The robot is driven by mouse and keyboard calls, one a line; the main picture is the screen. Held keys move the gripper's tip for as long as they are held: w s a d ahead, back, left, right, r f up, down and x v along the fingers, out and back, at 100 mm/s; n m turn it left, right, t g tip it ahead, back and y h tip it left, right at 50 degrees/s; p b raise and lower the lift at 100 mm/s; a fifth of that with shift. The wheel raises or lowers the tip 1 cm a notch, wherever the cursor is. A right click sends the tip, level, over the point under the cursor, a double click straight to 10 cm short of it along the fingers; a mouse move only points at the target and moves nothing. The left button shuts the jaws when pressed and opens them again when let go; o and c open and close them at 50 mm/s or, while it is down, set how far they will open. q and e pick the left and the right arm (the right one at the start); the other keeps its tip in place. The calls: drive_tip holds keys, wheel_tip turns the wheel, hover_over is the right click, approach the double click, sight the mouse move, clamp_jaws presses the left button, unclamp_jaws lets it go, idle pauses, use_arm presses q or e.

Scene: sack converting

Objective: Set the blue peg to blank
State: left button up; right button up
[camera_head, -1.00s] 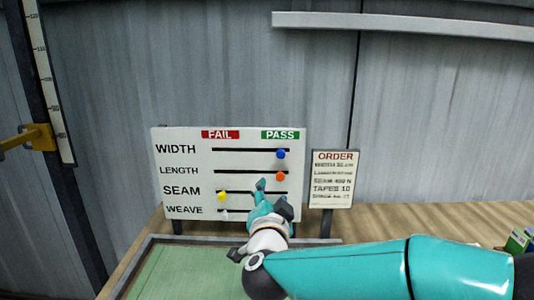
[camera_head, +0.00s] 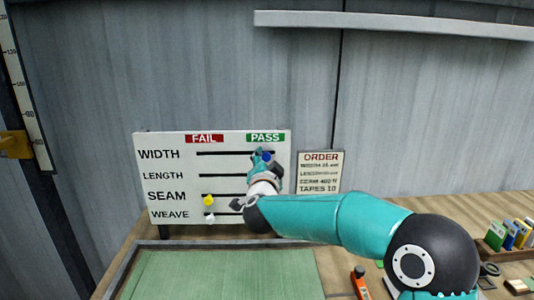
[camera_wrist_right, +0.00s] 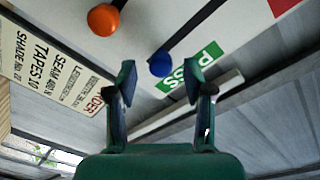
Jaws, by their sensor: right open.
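The white board (camera_head: 165,140) has rows WIDTH, LENGTH, SEAM and WEAVE, with FAIL and PASS labels. The blue peg (camera_head: 267,156) sits at the right end of the WIDTH slot, under PASS. In the right wrist view the blue peg (camera_wrist_right: 161,63) shows beyond and between the open fingers. My right gripper (camera_wrist_right: 158,82) is open and empty, pointed at the peg. In the head view my right gripper (camera_head: 262,160) is in front of the board's right side and partly covers the peg. My left gripper is not in view.
The orange peg (camera_wrist_right: 103,19) is beside the gripper in the wrist view, hidden in the head view. The yellow peg (camera_head: 208,200) and white peg (camera_head: 209,218) are under FAIL. An ORDER card (camera_head: 319,171) stands right of the board. A green mat (camera_head: 210,275) lies in front.

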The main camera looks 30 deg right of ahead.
drive_tip(key=shift+x, duration=1.3)
drive_tip(key=shift+c, duration=0.4)
drive_tip(key=shift+f, duration=0.1)
clamp_jaws()
